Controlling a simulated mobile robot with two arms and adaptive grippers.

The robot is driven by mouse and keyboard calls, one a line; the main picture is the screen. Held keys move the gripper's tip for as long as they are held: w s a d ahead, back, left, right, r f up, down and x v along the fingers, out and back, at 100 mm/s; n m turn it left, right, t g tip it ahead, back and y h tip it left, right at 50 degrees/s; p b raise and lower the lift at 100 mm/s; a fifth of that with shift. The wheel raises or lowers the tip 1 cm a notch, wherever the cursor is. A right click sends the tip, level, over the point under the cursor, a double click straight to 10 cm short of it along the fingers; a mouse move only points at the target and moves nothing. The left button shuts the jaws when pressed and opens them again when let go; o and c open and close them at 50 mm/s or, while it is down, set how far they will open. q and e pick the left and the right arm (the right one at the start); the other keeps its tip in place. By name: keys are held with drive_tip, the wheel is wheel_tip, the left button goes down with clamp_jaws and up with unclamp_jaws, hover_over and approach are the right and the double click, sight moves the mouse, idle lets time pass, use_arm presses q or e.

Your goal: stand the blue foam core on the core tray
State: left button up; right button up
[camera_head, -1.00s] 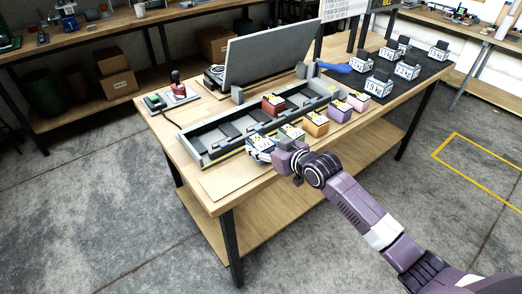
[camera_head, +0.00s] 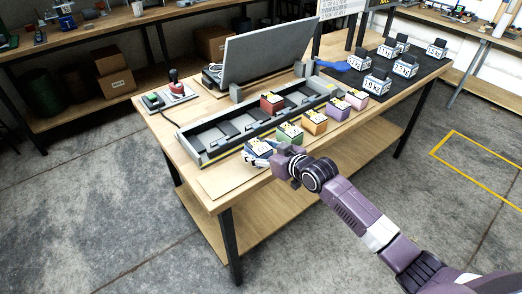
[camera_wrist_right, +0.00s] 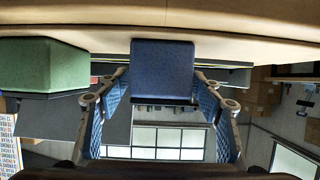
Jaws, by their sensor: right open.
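The blue foam core (camera_head: 257,145) stands near the front edge of the wooden table, at the near end of a row of coloured cores. My right gripper (camera_head: 263,152) is at it, with its body hiding part of it. In the right wrist view the blue core (camera_wrist_right: 162,70) shows centred between the open fingers of the right gripper (camera_wrist_right: 159,103), with a gap on each side. A long grey tray (camera_head: 190,151) with compartments lies just behind the row; I cannot tell whether this is the core tray. My left gripper is not in view.
A green core (camera_head: 290,133) stands right beside the blue one; it also shows in the wrist view (camera_wrist_right: 42,66). A grey panel (camera_head: 268,55) rises behind. Labelled weights stand on a black mat (camera_head: 425,66).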

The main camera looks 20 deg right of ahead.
drive_tip(key=shift+r, duration=0.2)
drive_tip(key=shift+s+d, duration=0.15)
drive_tip(key=shift+s, duration=0.15)
drive_tip(key=shift+v, duration=5.7)
drive_tip(key=s+d+f+m+g+h, duration=0.1)
drive_tip(key=s+d+f, duration=0.2)
drive_tip(key=f, duration=0.8)
drive_tip(key=s+d+f+m+g+h, duration=0.1)
drive_tip(key=s+d+f+g+h, duration=0.15)
drive_tip(key=f, duration=0.85)
drive_tip(key=s+d+f+m+g+h, duration=0.1)
drive_tip(key=s+d+f, duration=0.25)
drive_tip(key=f, duration=0.85)
drive_tip(key=s+a+f+g, duration=0.3)
drive_tip(key=s+f+g, duration=0.1)
drive_tip(key=s+f, duration=1.35)
drive_tip(key=s+a+f+g, duration=0.1)
drive_tip(key=s+a+f, duration=0.2)
drive_tip(key=s, duration=0.8)
drive_tip(key=s+a+f+n+g, duration=0.1)
drive_tip(key=s+a+f+g, duration=0.1)
drive_tip(key=s, duration=1)
drive_tip(key=shift+a+f+b, duration=0.3)
drive_tip(key=shift+a+f, duration=0.4)
